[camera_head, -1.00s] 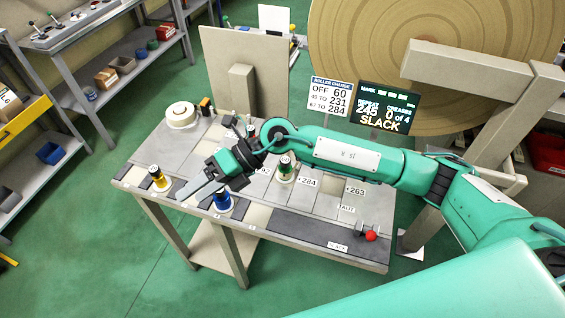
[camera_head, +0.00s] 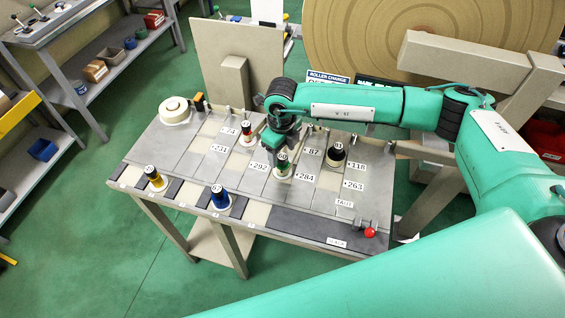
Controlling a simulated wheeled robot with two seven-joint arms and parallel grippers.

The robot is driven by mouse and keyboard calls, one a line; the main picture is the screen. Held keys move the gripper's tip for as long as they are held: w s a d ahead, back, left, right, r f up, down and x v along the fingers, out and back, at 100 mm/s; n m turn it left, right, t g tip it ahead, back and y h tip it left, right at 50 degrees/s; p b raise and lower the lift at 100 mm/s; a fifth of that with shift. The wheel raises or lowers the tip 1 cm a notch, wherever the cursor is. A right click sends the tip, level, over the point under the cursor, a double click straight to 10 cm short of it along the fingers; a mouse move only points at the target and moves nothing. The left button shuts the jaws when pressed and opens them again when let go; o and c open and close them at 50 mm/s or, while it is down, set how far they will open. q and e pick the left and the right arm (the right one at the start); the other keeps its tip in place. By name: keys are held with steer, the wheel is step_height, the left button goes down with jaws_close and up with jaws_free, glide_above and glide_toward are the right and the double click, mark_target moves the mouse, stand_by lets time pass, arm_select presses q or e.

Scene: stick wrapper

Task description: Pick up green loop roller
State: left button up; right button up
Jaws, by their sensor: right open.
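The green loop roller (camera_head: 282,171), with a green band, a dark top and a pale round base, stands upright on the table between the tiles marked 292 and 284. My right gripper (camera_head: 275,149) is directly above and slightly left of it, pointing down, and is open. The fingers are dark and small here, and the hand hides part of the area behind the roller. I cannot tell whether the fingers touch the roller. My left gripper does not show.
On the table (camera_head: 318,226), a red roller (camera_head: 247,136), a black roller (camera_head: 336,154), a blue roller (camera_head: 220,199) and a yellow roller (camera_head: 155,179) stand around it. A white roll (camera_head: 175,110) sits back left.

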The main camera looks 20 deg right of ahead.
mark_target(282, 164)
steer(key=shift+f, duration=0.6)
steer(key=shift+f+p, duration=0.25)
steer(key=shift+p, duration=0.2)
step_height(282, 164, down, 3)
steer(key=shift+f+p, duration=0.2)
steer(key=shift+p, duration=0.75)
steer(key=shift+f, duration=0.65)
steer(key=c, duration=1.1)
steer(key=shift+r, duration=0.1)
